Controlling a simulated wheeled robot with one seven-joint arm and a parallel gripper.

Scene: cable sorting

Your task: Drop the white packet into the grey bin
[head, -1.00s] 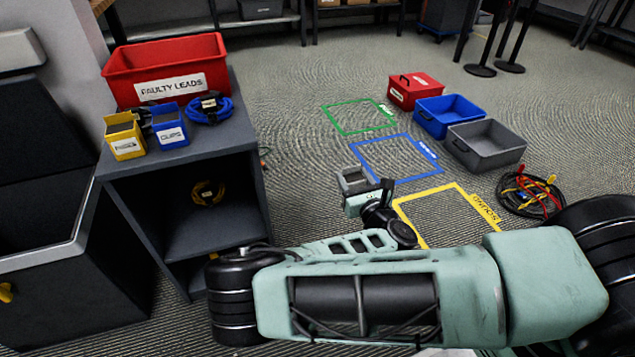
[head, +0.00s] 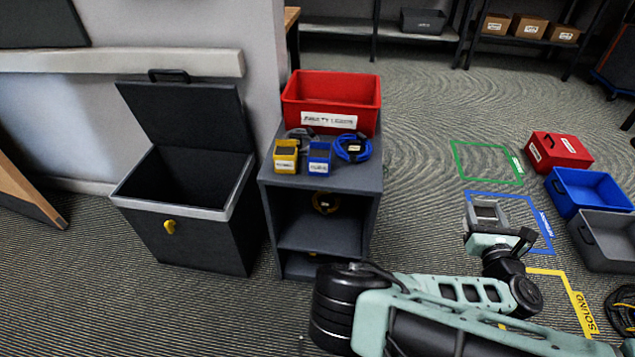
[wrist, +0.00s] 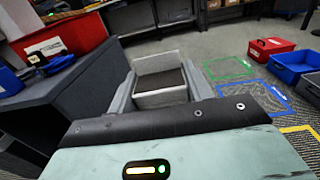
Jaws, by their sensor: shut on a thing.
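My gripper (head: 487,222) is held out over the floor, right of the dark shelf unit. In the wrist view its two grey fingers (wrist: 161,90) are shut on a pale, box-shaped thing with a dark middle, the white packet (wrist: 158,67). The packet (head: 485,208) looks small in the head view, above the blue floor outline. A grey open bin (head: 603,243) sits on the floor at the right edge, apart from my gripper. A large dark bin with a grey rim (head: 172,212) stands at the left, its lid raised, a yellow latch on its front.
A blue bin (head: 587,192) and red box (head: 558,151) stand at the right. Open carpet lies in front.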

